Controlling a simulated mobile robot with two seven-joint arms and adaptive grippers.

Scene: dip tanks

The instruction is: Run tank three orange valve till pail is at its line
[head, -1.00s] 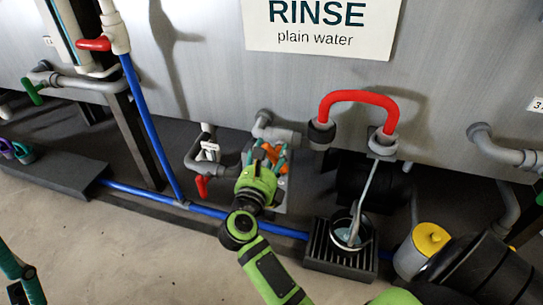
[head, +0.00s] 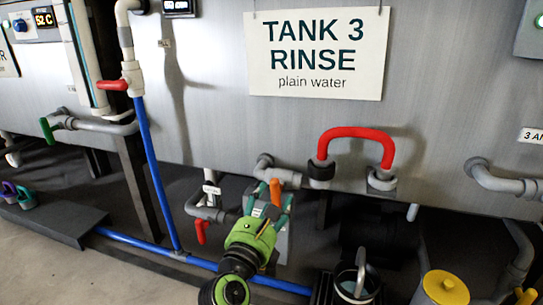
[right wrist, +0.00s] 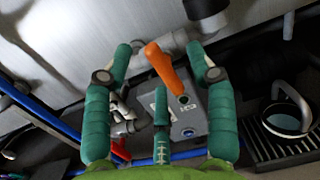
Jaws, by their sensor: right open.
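The orange valve handle (head: 276,192) of tank three stands upright in the head view; in the right wrist view (right wrist: 166,68) it points up and left from its grey box (right wrist: 190,118). My right gripper (head: 270,198) is open, its green fingers on both sides of the handle; whether they touch it I cannot tell. The pail (head: 357,285) stands below the red hose's outlet, cut by the frame's bottom edge. The right wrist view shows bluish liquid in the pail (right wrist: 284,122); its line cannot be made out. No stream shows now. My left gripper is out of view.
The red hose (head: 357,132) arches above the pail. The TANK 3 RINSE sign (head: 315,55) hangs on the tank wall. A red-handled valve (head: 201,231) sits left of my gripper, and a yellow-lidded container (head: 445,288) right of the pail. A blue pipe (head: 150,250) runs near the floor.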

